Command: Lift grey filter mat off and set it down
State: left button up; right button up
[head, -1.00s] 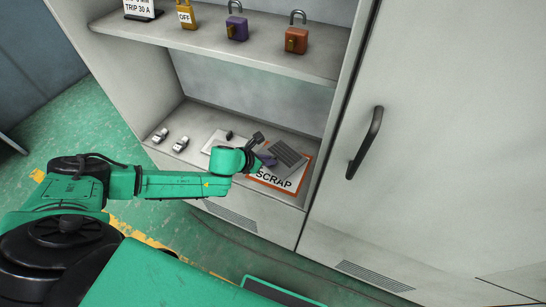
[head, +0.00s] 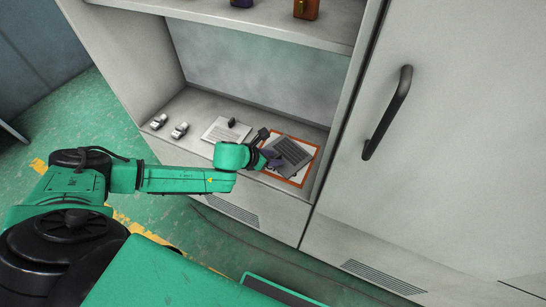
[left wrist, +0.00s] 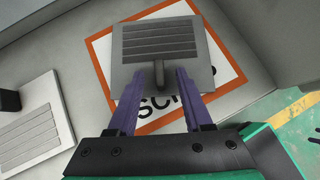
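The grey filter mat (head: 291,157), a slatted plate with an upright tab, is over the orange-bordered SCRAP sign (head: 300,182) on the cabinet's lower shelf. In the left wrist view the mat (left wrist: 190,72) hides part of the lettering on the sign (left wrist: 236,78). I cannot tell whether it lies fully flat. My left gripper (head: 272,157) is at the mat's near left side. In the left wrist view its purple fingers (left wrist: 160,72) stand apart on either side of the tab, with a gap on both sides. My right gripper is out of view.
A pale slatted plate (head: 219,135) with a black knob (head: 232,122) lies to the left on the shelf. Two small metal pieces (head: 179,130) are farther left. An upper shelf (head: 230,22) overhangs, and a closed door with a black handle (head: 388,112) is to the right.

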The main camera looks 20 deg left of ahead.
pick_arm(q)
jog(key=p+v, duration=0.2)
jog(key=v, duration=1.2)
jog(key=shift+s+r, duration=0.2)
jog(key=shift+r, duration=0.05)
jog(key=shift+a, duration=0.1)
